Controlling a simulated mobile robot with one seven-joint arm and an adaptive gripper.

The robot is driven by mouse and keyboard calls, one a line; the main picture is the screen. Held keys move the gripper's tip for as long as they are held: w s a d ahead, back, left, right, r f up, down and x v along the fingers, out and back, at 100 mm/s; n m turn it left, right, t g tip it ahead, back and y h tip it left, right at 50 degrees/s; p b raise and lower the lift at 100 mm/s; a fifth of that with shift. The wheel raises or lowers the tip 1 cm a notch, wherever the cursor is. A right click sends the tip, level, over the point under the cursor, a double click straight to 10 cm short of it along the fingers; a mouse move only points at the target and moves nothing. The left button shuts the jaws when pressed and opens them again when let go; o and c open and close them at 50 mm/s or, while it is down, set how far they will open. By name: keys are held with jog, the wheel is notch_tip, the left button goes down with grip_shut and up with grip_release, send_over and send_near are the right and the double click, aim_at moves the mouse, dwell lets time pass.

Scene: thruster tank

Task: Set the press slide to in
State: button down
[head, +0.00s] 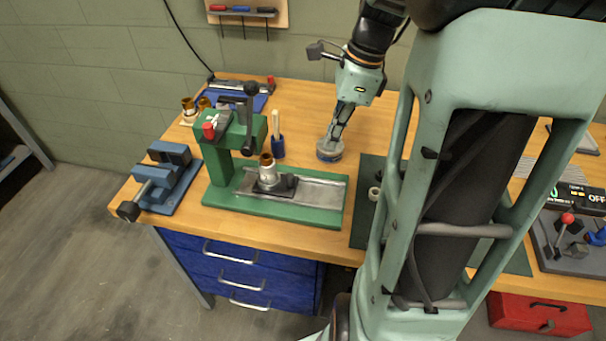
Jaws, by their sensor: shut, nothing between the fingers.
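The green press (228,150) stands on the left part of the wooden bench, with a black-knobbed lever at its top. Its slide (280,186) is a dark carriage on a grey metal rail (323,191) along the green base. A silver cylinder with a copper-coloured top (267,172) sits on the slide, near the press head and slightly right of it. The bare rail extends to the right of the slide. My gripper (332,142) is shut and points down, behind and right of the rail, above or at a small round tin (329,151). I cannot tell whether it touches the tin.
A blue vise (170,178) stands left of the press. A blue cup with brushes (278,147) stands behind the slide. A dark green mat (365,205) lies right of the press base, partly behind my arm. Bare bench lies around the tin.

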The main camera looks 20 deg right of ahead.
aim_at(280, 182)
jog(key=shift+n, duration=0.3)
jog(key=b+x, duration=0.1)
jog(key=x, duration=0.9)
jog(key=shift+d+f, duration=0.1)
jog(key=shift+f, duration=0.15)
jog(key=a, duration=0.2)
jog(key=w+a, duration=0.1)
jog(key=shift+w+r, duration=0.1)
jog(key=shift+r, duration=0.2)
jog(key=shift+w+a, duration=0.1)
jog(key=shift+a, duration=0.2)
jog(key=shift+w+a+p, duration=0.25)
jog(key=shift+w+a, duration=0.4)
jog(key=shift+a, duration=0.3)
jog(key=shift+w+a+p, duration=0.2)
jog(key=shift+w+a, duration=0.4)
jog(key=shift+a, duration=0.3)
